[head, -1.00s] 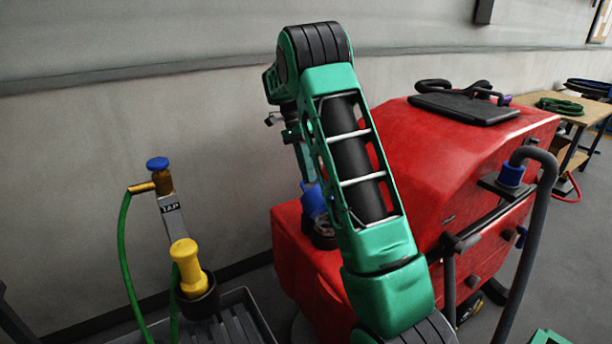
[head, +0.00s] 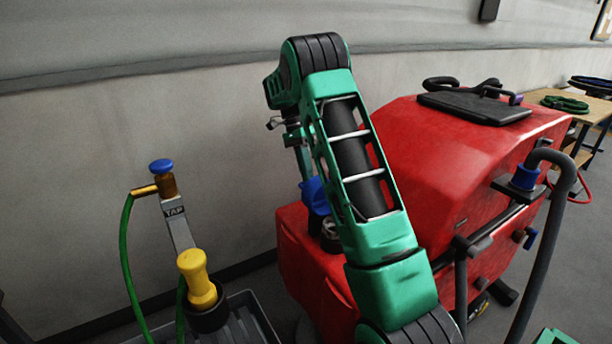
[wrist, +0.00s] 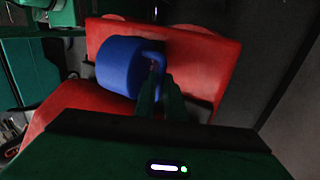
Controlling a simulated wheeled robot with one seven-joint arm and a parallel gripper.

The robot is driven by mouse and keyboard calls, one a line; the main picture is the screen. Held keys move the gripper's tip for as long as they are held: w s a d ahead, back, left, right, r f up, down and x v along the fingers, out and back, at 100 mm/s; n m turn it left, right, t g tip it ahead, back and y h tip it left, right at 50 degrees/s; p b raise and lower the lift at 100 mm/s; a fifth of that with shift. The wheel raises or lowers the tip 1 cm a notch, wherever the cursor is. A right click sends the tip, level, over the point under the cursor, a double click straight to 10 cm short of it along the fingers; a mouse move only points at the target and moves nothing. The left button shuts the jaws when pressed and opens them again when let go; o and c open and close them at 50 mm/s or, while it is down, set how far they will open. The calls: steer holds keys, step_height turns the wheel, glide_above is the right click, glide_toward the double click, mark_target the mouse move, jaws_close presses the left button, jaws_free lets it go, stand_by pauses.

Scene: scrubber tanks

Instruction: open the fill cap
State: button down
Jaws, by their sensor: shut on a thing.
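The blue fill cap (wrist: 122,68) is left of centre in the wrist view, a round cap with a loop-like tab at its right. My gripper (wrist: 158,84) is shut on this tab. In the head view the blue cap (head: 314,196) shows left of my arm, tilted up above a dark filler neck (head: 330,236) on the red scrubber tank (head: 300,262). Whether it still touches the neck is hard to tell.
A tap (head: 173,210) with a green hose (head: 127,250) and a yellow nozzle (head: 197,278) stand at left over a grey tray. A grey hose (head: 540,235) with a blue collar (head: 525,177) runs down the machine's right side. A wall is behind.

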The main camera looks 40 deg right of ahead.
steer(key=shift+d, duration=0.35)
steer(key=c, duration=1.8)
jaws_free()
steer(key=shift+w, duration=0.1)
steer(key=shift+a, duration=0.25)
steer(key=v, duration=1.1)
